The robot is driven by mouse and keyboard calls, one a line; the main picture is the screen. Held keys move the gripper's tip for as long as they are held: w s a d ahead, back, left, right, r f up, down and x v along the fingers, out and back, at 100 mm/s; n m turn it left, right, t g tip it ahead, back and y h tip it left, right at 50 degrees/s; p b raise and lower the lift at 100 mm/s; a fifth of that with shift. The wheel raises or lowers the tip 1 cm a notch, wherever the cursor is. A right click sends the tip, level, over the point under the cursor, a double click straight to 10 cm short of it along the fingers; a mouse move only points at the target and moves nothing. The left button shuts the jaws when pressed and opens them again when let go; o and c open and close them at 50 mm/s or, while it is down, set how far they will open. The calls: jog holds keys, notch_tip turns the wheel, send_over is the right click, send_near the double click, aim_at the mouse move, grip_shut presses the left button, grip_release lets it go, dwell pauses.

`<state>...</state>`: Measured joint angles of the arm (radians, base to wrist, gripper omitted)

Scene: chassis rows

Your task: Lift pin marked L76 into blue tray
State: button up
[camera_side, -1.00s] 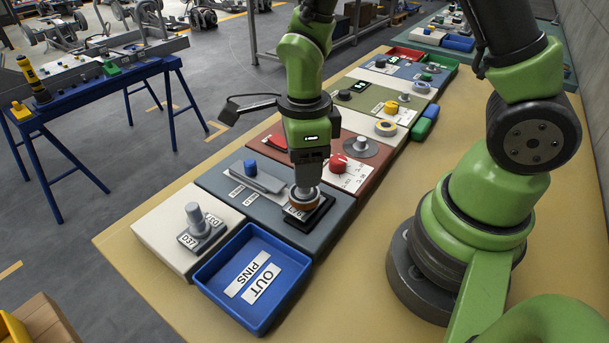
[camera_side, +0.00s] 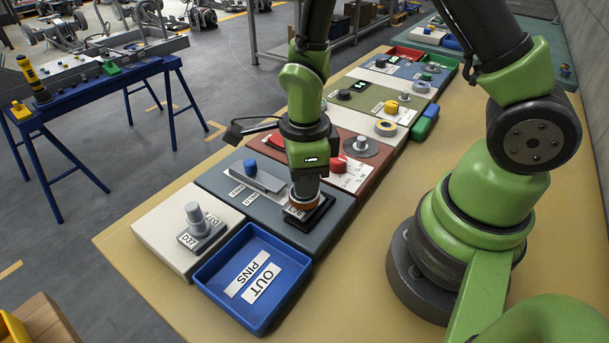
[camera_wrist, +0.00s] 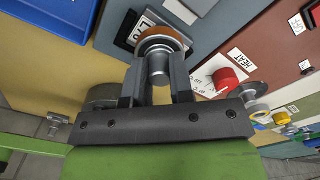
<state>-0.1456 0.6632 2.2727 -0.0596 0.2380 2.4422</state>
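The blue tray (camera_side: 232,316) stands at the front of the row, with white labels reading "OUT" and "PINS" inside; its corner shows in the wrist view (camera_wrist: 50,15). My gripper (camera_side: 306,186) points down over the dark blue-grey block. In the wrist view its fingers (camera_wrist: 158,85) are on both sides of a grey metal pin (camera_wrist: 158,62) and look closed against it. An orange-brown collar (camera_wrist: 163,38) surrounds the pin above a black plate. Another grey pin (camera_side: 195,212) stands upright on the white block.
The blue-grey block also has a blue knob (camera_side: 250,166) and a grey bar (camera_side: 258,179). A red knob (camera_side: 338,164) stands on the red-brown block just behind my gripper. Other blocks continue towards the back.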

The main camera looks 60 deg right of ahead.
grip_shut()
jog(key=shift+r, duration=3.05)
jog(key=shift+a, duration=0.1)
jog(key=shift+w+a+n, duration=0.15)
jog(key=shift+a+n, duration=0.15)
jog(key=shift+a, duration=0.1)
jog(key=a+r+n, duration=0.1)
jog(key=a+n, duration=0.7)
jog(key=a, duration=0.5)
jog(key=shift+s+f, duration=0.2)
jog(key=shift+f, duration=2.15)
jog(key=shift+s+f, duration=0.2)
jog(key=shift+f, duration=2.1)
